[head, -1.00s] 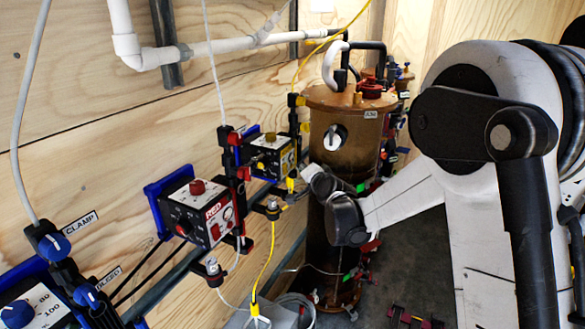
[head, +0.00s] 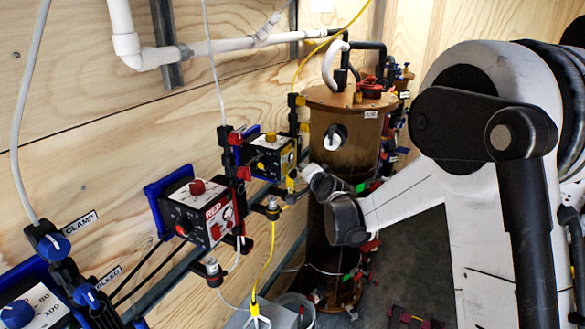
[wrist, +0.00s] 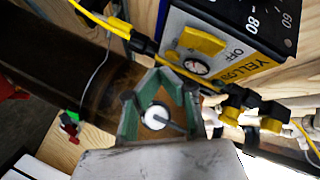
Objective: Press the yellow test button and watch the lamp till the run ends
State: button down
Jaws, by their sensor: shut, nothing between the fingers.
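The yellow-labelled control box (head: 268,157) is on the wall rail in the head view, with a small yellow dome (head: 270,137) on top. A small yellow spot on its front face may be the test button; it is too small to be sure. I cannot tell whether any lamp is lit. In the wrist view the box's YELLOW label (wrist: 243,66), a yellow square part (wrist: 203,40) by the word OFF and a round white dial show. My gripper (wrist: 160,76) is shut and empty, below the box in the wrist view and apart from it.
A red-labelled box (head: 196,212) stands nearer on the same wall. A brown tank (head: 322,110) with a white-knobbed fitting is close behind my gripper. Yellow and white cables and tubes hang around the boxes. Dark floor (head: 415,255) shows at lower right.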

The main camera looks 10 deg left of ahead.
jog(key=shift+a, duration=0.1)
jog(key=shift+w+a, duration=0.1)
jog(key=shift+a, duration=0.15)
jog(key=shift+w+a+b, duration=0.15)
jog(key=shift+a+b, duration=0.15)
jog(key=shift+a, duration=0.05)
dwell(0.7)
dwell(0.4)
jog(key=shift+s+d, duration=0.3)
jog(key=shift+d, duration=0.45)
jog(key=d, duration=0.1)
jog(key=s+d+b, duration=0.1)
jog(key=d, duration=0.2)
jog(key=shift+s+d, duration=0.35)
dwell(0.4)
